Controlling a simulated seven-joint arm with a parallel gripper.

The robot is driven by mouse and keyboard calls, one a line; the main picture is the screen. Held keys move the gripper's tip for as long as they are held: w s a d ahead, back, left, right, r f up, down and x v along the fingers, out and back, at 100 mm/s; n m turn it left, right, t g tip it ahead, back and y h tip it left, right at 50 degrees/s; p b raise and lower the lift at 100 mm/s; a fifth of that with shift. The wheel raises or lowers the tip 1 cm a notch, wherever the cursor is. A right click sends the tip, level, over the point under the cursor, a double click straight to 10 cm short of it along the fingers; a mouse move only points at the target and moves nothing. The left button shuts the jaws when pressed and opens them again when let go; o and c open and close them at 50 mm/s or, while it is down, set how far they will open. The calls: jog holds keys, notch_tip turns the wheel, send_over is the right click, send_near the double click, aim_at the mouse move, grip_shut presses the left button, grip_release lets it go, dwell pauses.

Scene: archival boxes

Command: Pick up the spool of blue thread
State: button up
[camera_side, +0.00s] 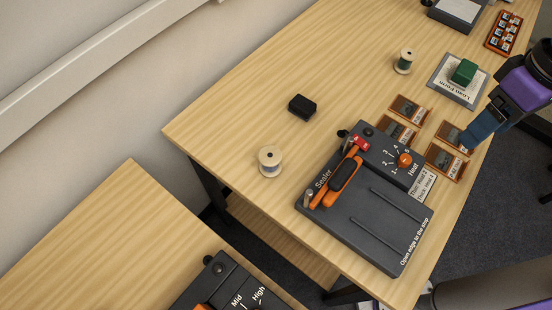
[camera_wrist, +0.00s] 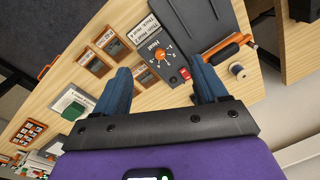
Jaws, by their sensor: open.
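Two thread spools stand upright on the wooden table. A pale spool (camera_side: 270,161) is near the table's left edge, left of the sealer. I cannot tell for sure which thread counts as blue. My gripper (camera_wrist: 162,84) is open and empty, its blue fingers apart. In the side view my gripper (camera_side: 484,126) is over the table's right side, away from both spools.
The dark sealer (camera_side: 375,205) with orange handle fills the front. A black block (camera_side: 302,107) lies between it and the back edge. Several orange-brown cards (camera_side: 409,108) lie behind it. A green block (camera_side: 464,72) sits on a paper pad (camera_side: 445,82). The table's back left is clear.

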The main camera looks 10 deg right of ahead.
jog(key=w+a+f+m, duration=0.1)
jog(key=w+a+m, duration=0.25)
jog(key=a, duration=0.35)
jog(key=w+a+f+m, duration=0.1)
jog(key=w+a+m, duration=0.2)
jog(key=a+m, duration=0.25)
jog(key=m+y, duration=0.2)
jog(key=m, duration=0.9)
send_near(272, 155)
jog(key=x, duration=0.5)
jog(key=shift+s+a+f, duration=0.1)
jog(key=shift+a+f, duration=0.05)
jog(key=shift+f, duration=0.1)
jog(key=shift+x, duration=3.05)
jog(key=c, duration=0.9)
